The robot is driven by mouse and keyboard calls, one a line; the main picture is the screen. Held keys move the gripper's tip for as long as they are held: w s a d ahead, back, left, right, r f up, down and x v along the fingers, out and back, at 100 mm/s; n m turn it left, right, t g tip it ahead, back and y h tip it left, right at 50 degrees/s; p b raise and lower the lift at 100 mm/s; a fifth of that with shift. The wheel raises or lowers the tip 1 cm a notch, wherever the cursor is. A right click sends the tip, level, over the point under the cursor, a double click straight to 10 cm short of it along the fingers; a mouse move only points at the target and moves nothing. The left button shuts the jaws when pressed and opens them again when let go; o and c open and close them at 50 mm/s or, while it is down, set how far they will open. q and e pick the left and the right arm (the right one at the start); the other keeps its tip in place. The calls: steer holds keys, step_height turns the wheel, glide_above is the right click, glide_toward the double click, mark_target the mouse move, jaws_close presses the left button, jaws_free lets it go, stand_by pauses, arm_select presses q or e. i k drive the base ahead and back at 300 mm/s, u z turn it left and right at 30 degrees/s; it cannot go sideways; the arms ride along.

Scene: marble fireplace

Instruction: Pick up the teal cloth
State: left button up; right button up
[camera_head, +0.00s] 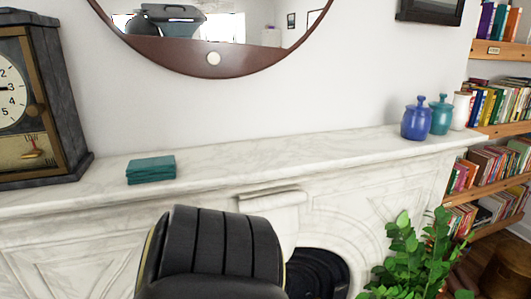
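The teal cloth (151,170) lies folded in a neat stack of layers on the left part of the white marble mantel shelf (290,155), near its front edge. It lies flat, to the right of the clock and apart from it. Neither of my grippers shows in the head view, and nothing is seen touching the cloth.
A dark clock (40,100) stands left of the cloth. A blue jar (415,122), a teal jar (441,116) and a white jar (461,110) stand at the shelf's right end. The shelf's middle is clear. A round mirror (213,59) hangs above; a leafy plant (415,260) stands lower right.

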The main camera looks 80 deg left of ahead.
mark_target(157, 168)
steer(key=z, duration=0.25)
steer(key=k, duration=0.15)
steer(key=u, duration=3.5)
